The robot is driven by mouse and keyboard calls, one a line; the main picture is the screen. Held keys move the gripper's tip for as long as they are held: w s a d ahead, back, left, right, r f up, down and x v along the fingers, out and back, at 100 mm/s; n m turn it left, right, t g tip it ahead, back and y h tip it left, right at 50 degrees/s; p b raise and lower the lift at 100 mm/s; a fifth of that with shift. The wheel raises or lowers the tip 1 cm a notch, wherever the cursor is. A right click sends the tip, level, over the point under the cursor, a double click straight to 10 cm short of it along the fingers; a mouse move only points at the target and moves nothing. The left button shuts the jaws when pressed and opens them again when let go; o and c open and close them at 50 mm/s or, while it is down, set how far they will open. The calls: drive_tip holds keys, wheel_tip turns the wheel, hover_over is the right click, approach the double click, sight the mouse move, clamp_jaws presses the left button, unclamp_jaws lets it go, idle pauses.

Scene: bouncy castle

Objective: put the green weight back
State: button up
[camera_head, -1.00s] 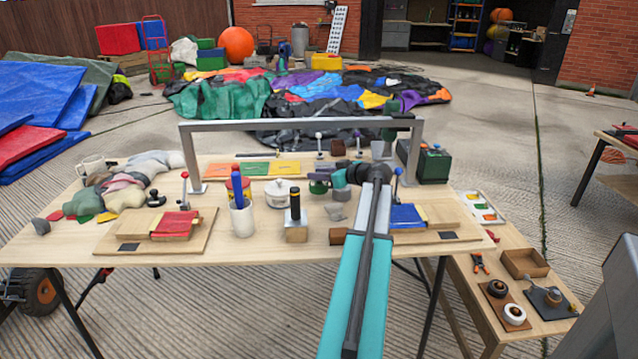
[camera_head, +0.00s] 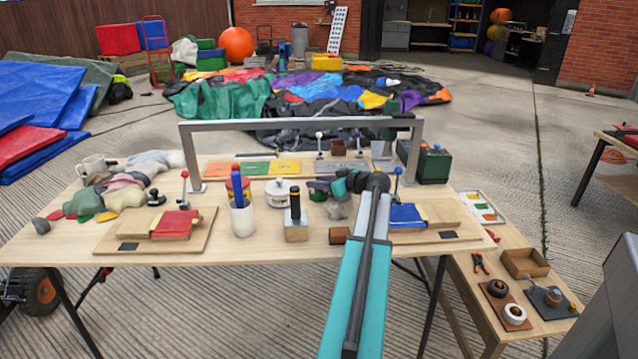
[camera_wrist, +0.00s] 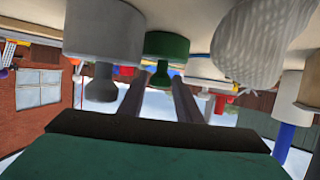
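The green weight (camera_head: 318,195) stands on the table, partly hidden by my gripper. In the wrist view, which is upside down, the green weight (camera_wrist: 166,45) shows a wide body and a narrow knob. My gripper (camera_wrist: 161,76) is open, its two fingers pointing toward the green weight with the knob showing between them. I cannot tell whether they touch it. In the head view my gripper (camera_head: 322,183) is low over the table beside the weight, its fingers hard to make out. A larger grey weight (camera_wrist: 103,38) stands beside the green one.
A pale, patterned rounded object (camera_wrist: 262,42) is close on the other side of the green weight. A white lidded pot (camera_head: 279,192), a block with a black-handled tool (camera_head: 296,222) and a white cup (camera_head: 242,218) stand nearby. A metal frame (camera_head: 300,124) spans the table.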

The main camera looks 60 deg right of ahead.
drive_tip(key=shift+r, duration=0.15)
drive_tip(key=v, duration=1.2)
idle(0.8)
